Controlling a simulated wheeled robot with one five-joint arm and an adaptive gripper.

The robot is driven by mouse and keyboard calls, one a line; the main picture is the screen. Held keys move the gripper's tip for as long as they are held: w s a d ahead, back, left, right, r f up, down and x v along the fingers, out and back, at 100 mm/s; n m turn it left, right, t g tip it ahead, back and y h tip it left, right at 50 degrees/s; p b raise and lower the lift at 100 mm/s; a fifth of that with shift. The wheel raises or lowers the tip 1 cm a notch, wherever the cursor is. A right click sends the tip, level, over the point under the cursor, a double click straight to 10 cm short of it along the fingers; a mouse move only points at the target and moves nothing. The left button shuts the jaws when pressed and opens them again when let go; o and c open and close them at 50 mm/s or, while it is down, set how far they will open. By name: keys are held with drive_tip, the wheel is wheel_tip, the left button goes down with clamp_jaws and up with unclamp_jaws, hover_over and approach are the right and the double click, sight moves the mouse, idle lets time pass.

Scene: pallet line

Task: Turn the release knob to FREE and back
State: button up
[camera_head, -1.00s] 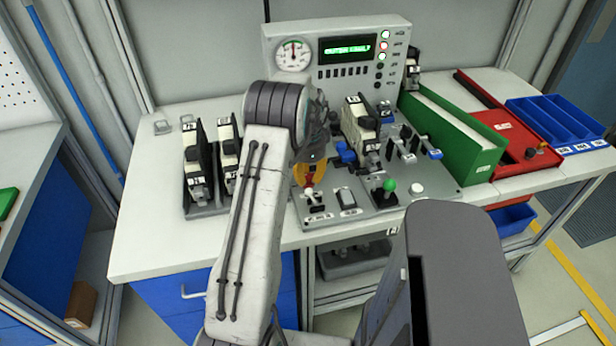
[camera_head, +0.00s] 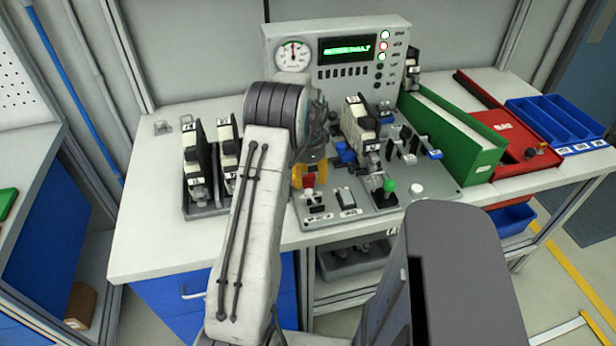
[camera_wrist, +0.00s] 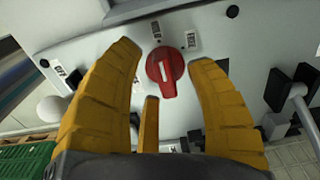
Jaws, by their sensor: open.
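The red release knob (camera_wrist: 165,70) sits on the grey panel (camera_wrist: 100,45) in the wrist view, with a white line on its face that runs roughly up and down in the picture. My gripper (camera_wrist: 165,58) is open, its yellow fingers on the left and right of the knob with a visible gap on each side. Small labels (camera_wrist: 190,40) stand above the knob; their text is too small to read. In the head view the gripper (camera_head: 311,172) is largely hidden by my arm, above the front left of the control panel.
A gauge and display unit (camera_head: 347,50) stands behind. Dark and white blocks (camera_head: 360,122) rise from the panel. A green bin (camera_head: 455,135), red tray (camera_head: 520,140) and blue bin (camera_head: 560,122) are to the right.

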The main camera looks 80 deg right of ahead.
sight(308, 177)
drive_tip(key=shift+r, duration=0.15)
wheel_tip(308, 177, up, 12)
idle(0.6)
idle(0.8)
